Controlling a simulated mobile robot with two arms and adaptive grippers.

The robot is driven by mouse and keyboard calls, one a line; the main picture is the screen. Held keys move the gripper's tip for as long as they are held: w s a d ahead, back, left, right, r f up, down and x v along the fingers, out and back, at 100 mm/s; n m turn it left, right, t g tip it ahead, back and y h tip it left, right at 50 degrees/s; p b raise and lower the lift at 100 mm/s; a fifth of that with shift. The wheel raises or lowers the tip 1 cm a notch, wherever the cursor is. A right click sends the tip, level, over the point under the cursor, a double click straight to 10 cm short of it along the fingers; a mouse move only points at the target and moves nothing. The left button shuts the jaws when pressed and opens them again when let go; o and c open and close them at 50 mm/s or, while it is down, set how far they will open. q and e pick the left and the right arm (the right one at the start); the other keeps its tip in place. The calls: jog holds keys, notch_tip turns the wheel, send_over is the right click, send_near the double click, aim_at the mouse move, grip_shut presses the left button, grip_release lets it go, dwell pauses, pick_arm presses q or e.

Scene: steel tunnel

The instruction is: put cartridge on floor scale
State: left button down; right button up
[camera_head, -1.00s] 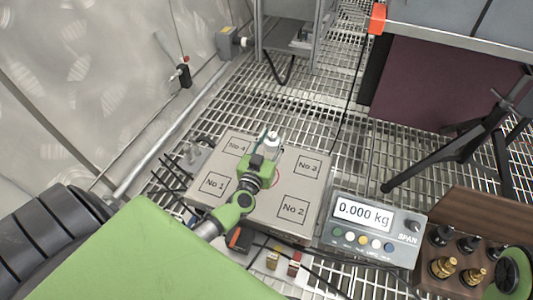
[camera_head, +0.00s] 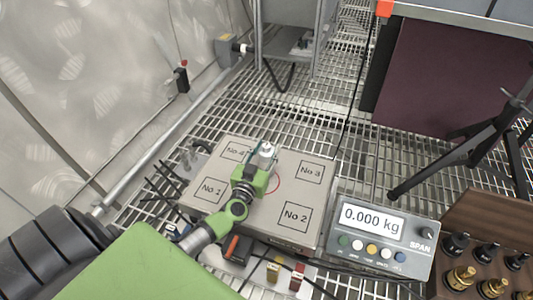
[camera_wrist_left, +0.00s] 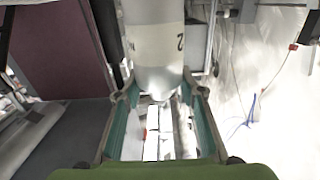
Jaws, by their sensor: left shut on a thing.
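The floor scale (camera_head: 247,208) is a flat grey platform on the grating, with squares marked No 1 to No 4 and a red circle near its middle. My left gripper (camera_head: 262,160) is over the platform, between the No 4 and No 3 squares, and shut on the cartridge (camera_head: 267,147). Only the pale top of the cartridge shows there. In the left wrist view the cartridge (camera_wrist_left: 157,40) is a whitish-grey cylinder with a "2" on it, between the fingers of my left gripper (camera_wrist_left: 160,92). The gap below the cartridge cannot be told. My right gripper is not in view.
The scale display (camera_head: 372,219) reads 0.000 kg. A wooden rack (camera_head: 480,215) with brass and black weights stands at the lower right. Black tripod legs (camera_head: 450,160) stand at the right. Cables lie around the platform. Open grating (camera_head: 300,110) lies behind it.

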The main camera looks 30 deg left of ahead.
pick_arm(q)
jog(key=shift+r, duration=0.1)
jog(key=c, duration=1.4)
grip_release()
jog(key=shift+f, duration=0.2)
jog(key=shift+o, duration=0.2)
jog(key=shift+r, duration=0.1)
